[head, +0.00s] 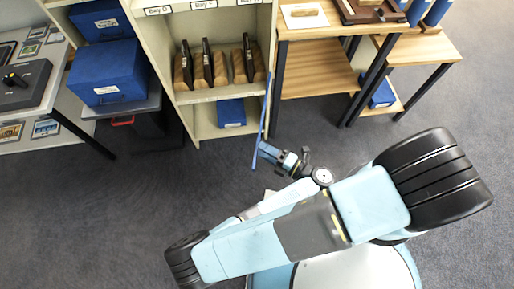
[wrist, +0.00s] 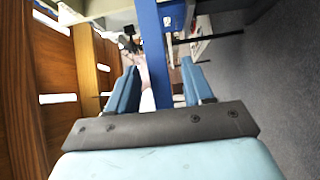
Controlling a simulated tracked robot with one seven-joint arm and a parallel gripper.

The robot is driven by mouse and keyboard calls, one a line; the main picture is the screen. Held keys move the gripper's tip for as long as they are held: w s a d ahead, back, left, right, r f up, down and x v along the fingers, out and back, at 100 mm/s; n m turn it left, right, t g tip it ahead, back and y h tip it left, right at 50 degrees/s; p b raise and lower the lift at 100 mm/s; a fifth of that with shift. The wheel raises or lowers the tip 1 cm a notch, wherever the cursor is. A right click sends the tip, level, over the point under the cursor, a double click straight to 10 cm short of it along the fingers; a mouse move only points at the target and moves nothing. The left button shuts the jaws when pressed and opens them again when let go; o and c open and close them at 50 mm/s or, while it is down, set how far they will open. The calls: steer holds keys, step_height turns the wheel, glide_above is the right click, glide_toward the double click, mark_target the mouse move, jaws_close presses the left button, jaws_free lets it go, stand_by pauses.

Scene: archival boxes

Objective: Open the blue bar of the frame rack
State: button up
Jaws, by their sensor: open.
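The frame rack (head: 213,67) is a cream shelf bay holding several dark upright frames in wooden blocks. The blue bar (head: 266,115) is long and thin. It shows at the bay's right side and points out towards my body, not across the frames. In the wrist view the blue bar (wrist: 153,50) runs upright between my two fingers. My gripper (head: 264,150) is at the bar's near end, and its fingers (wrist: 160,68) are open on either side of the bar. I cannot tell if either finger touches it.
Blue boxes (head: 106,72) stand left of the shelf. A wooden table (head: 318,70) with dark legs is on the right. A blue box (head: 231,113) lies on the bay's lower shelf. The grey carpet (head: 100,215) is clear at the left.

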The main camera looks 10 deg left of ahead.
steer(key=shift+f+v, duration=0.25)
steer(key=shift+v, duration=0.95)
steer(key=shift+s, duration=0.1)
steer(key=shift+a+r, duration=0.9)
steer(key=shift+w, duration=0.2)
